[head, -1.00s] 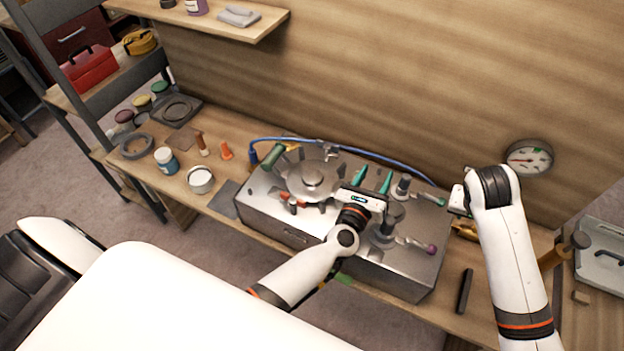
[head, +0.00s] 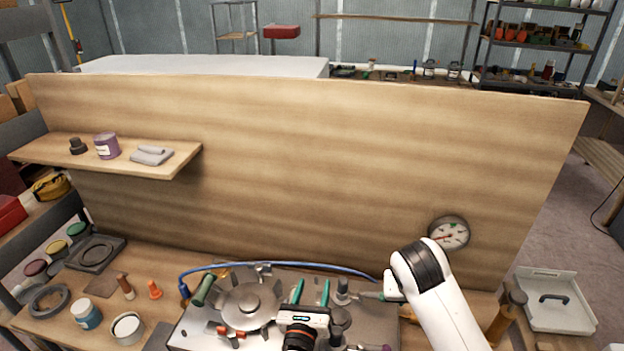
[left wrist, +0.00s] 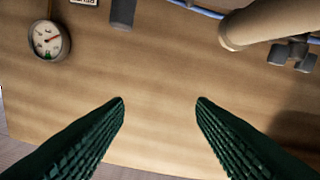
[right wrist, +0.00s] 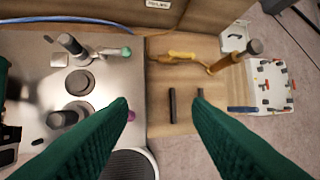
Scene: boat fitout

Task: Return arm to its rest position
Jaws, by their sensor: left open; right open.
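My left gripper (head: 310,292) stands over the metal engine block (head: 196,328), its two green fingers apart and pointing toward the wooden back panel (head: 290,170). In the left wrist view the left gripper (left wrist: 160,99) is open and empty, with the panel beyond its fingertips. My right arm (head: 445,310) comes in from the right, bent beside the block; its fingers cannot be made out in the head view.
A round gauge (head: 449,233) is on the panel. A blue hose (head: 290,264) runs behind the block. Jars, rings and a white cup (head: 127,328) stand on the left of the bench. A wooden-handled tool (head: 507,318) and a grey-white case (head: 555,302) are at the right.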

